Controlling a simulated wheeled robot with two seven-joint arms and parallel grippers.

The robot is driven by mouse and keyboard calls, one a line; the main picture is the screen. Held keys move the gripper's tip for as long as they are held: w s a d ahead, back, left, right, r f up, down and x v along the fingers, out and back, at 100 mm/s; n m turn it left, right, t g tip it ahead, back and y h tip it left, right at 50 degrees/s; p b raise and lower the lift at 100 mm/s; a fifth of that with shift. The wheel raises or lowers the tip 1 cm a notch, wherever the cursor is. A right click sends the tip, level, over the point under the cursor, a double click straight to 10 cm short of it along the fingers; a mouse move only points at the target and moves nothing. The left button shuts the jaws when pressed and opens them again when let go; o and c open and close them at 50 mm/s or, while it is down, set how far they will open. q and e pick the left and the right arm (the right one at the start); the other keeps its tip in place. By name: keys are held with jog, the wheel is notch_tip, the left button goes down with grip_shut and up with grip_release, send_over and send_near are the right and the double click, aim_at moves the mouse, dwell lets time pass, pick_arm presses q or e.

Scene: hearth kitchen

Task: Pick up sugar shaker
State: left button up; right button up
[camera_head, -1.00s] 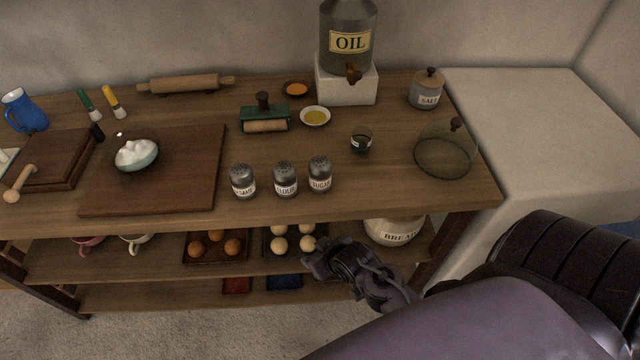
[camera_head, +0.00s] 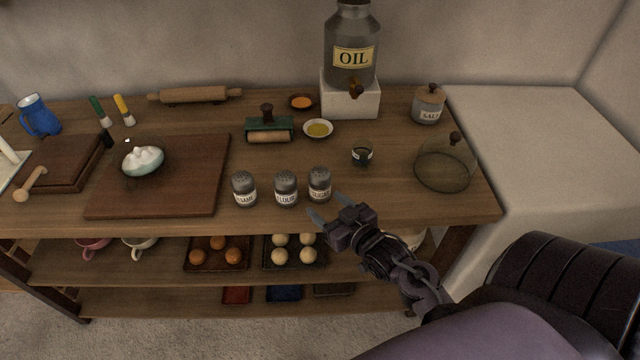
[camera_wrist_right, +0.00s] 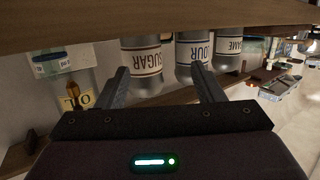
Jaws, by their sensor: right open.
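In the right wrist view the sugar shaker (camera_wrist_right: 142,60) and the flour shaker (camera_wrist_right: 191,55) show beyond the two open fingers (camera_wrist_right: 165,85). My left gripper is not in view.
The flour shaker (camera_head: 286,189) stands close left of the sugar shaker, with the sesame shaker (camera_head: 244,189) beyond it. A small dark cup (camera_head: 362,154) and a glass dome (camera_head: 443,170) stand to the right.

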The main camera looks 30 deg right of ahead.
aim_at(327, 188)
jog(key=shift+s+d+r+t, duration=0.1)
jog(key=shift+d+r+t, duration=0.2)
jog(key=shift+d+t, duration=0.25)
jog(key=shift+s+d+r+t, duration=0.1)
jog(key=shift+d+r+t, duration=0.15)
jog(key=shift+d+t, duration=0.25)
jog(key=shift+w+d+r, duration=0.1)
jog(key=shift+w, duration=0.1)
jog(key=w+p, duration=0.2)
jog(key=w, duration=0.4)
jog(key=shift+w, duration=0.4)
jog(key=shift+w+f, duration=0.2)
jog(key=shift+w, duration=0.05)
jog(key=shift+c, duration=0.4)
jog(key=c, duration=0.7)
